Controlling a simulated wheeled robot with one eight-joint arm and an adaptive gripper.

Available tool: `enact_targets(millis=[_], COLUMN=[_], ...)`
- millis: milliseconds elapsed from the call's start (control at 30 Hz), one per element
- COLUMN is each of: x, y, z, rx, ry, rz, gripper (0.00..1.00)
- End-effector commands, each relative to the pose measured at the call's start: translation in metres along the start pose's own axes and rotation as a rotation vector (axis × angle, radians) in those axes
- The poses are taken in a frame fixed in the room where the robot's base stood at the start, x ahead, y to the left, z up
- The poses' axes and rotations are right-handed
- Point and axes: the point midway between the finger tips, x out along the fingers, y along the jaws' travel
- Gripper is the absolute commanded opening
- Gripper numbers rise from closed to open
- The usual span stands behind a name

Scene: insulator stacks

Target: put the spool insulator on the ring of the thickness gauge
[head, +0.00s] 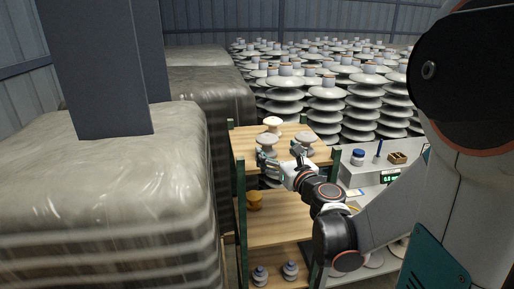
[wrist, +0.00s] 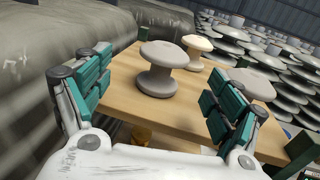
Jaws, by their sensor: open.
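A grey spool insulator (wrist: 157,78) stands upright on the wooden top shelf, centred between the open fingers of my gripper (wrist: 161,88) but ahead of them and apart. It also shows in the head view (head: 267,139). A cream spool (wrist: 196,47) stands behind it, and another grey spool (wrist: 253,83) stands to the right, partly behind my right finger. In the head view my gripper (head: 281,160) is at the shelf's front edge, empty. The thickness gauge seems to be the unit with a green-lit display (head: 390,177) on the right bench; its ring cannot be made out clearly.
The wooden shelf rack (head: 285,232) has green posts; lower boards hold a yellow piece (head: 254,200) and small insulators (head: 290,270). The right bench bears a blue-lidded jar (head: 358,157) and a small wooden box (head: 397,158). Wrapped pallets stand left, tall insulator stacks behind.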

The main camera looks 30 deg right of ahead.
Motion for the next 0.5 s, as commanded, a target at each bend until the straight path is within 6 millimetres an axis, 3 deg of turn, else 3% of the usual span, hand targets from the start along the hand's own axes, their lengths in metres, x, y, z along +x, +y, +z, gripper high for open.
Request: enact_targets(millis=[200, 500], x=[0.031, 0.049], y=[0.001, -0.003], z=[-0.001, 0.0], rx=[0.0, 0.0], ry=[0.0, 0.0], rz=[0.002, 0.002], gripper=[0.85, 0.85])
